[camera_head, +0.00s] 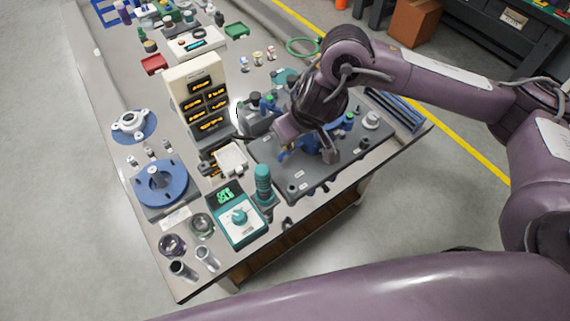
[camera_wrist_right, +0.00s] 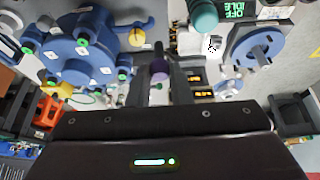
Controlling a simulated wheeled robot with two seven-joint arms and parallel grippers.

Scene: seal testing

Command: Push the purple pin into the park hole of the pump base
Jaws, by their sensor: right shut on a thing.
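My right gripper (camera_head: 308,147) is low over the dark grey pump base (camera_head: 318,180) on the bench, beside blue pump parts (camera_head: 300,146). In the right wrist view, my right gripper (camera_wrist_right: 161,76) is shut on the purple pin (camera_wrist_right: 158,68), which sits between the two fingers with a dark shaft beyond it. The blue pump body (camera_wrist_right: 84,48) with green-tipped bolts is to the left of the pin there. The pin is hidden in the head view. I cannot make out the park hole or whether the pin touches it. My left gripper is not in view.
A beige rack (camera_head: 195,85) with yellow-lit slots stands left of the base. A teal cylinder (camera_head: 263,183), a teal-and-white control box (camera_head: 240,220) and a blue round flange (camera_head: 161,184) are near the front. Clear cups and metal cylinders stand at the front-left corner.

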